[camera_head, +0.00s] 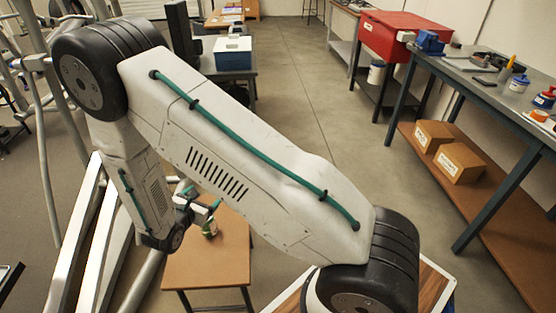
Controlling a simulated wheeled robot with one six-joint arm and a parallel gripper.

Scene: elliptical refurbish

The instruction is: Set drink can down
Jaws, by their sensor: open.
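A small green and light drink can (209,229) stands on a brown-topped table (207,265) at the lower middle of the head view. It looks upright; its lower end appears to meet the table top, though contact is hard to tell at this size. My gripper (207,207) is at the can's upper part, with dark fingers and teal tips. Its fingers are apart, around or just above the can; which one I cannot tell. My white arm hides the far right part of the table.
A metal-framed machine (50,150) stands close at the left. A blue and white cooler (233,53) stands behind. The central floor is clear.

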